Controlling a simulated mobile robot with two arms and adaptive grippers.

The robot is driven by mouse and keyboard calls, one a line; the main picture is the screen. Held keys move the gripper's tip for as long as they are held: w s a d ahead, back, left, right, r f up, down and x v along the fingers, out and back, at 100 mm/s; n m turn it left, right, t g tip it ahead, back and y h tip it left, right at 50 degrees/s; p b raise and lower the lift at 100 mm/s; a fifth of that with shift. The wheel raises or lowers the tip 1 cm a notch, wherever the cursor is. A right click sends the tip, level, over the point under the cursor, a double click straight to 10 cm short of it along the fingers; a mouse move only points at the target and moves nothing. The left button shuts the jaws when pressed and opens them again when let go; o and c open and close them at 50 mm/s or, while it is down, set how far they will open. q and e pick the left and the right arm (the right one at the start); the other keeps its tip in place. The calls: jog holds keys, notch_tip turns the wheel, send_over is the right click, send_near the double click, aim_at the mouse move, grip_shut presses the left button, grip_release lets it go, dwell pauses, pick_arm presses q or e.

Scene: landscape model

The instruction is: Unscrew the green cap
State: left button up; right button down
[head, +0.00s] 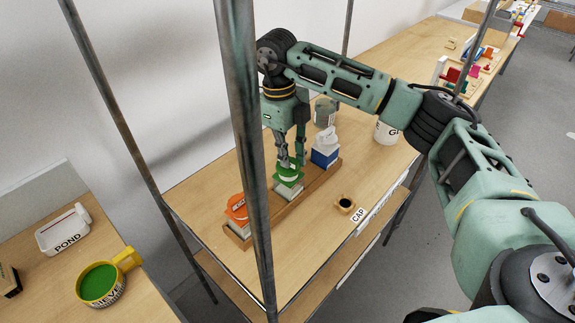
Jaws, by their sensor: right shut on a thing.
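The green cap (288,173) sits on top of a pale block-like bottle with a green band (289,189), standing in a wooden rack on the table. My right gripper (291,161) points straight down over it, and its fingers are shut on the green cap. The fingers partly hide the cap. Whether the cap is loose on its bottle cannot be told. My left gripper is not in view.
An orange-capped bottle (238,209) and a blue-and-white bottle (325,152) flank it in the wooden rack (322,182). Metal posts (246,130) rise in front. A POND tray (64,231) and yellow-handled sieve (101,283) are at left.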

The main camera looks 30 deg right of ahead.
jog(key=shift+r, duration=0.35)
jog(key=shift+r+p, duration=0.85)
jog(key=shift+r, duration=0.15)
jog(key=shift+r+p, duration=0.35)
jog(key=shift+r, duration=0.2)
notch_tip(320, 180, up, 4)
jog(key=p, duration=0.3)
jog(key=shift+r, duration=0.15)
jog(key=s+d+f+b, duration=0.9)
jog(key=s+d, duration=0.1)
jog(key=d, duration=0.1)
jog(key=shift+d, duration=0.2)
jog(key=shift+w, duration=0.1)
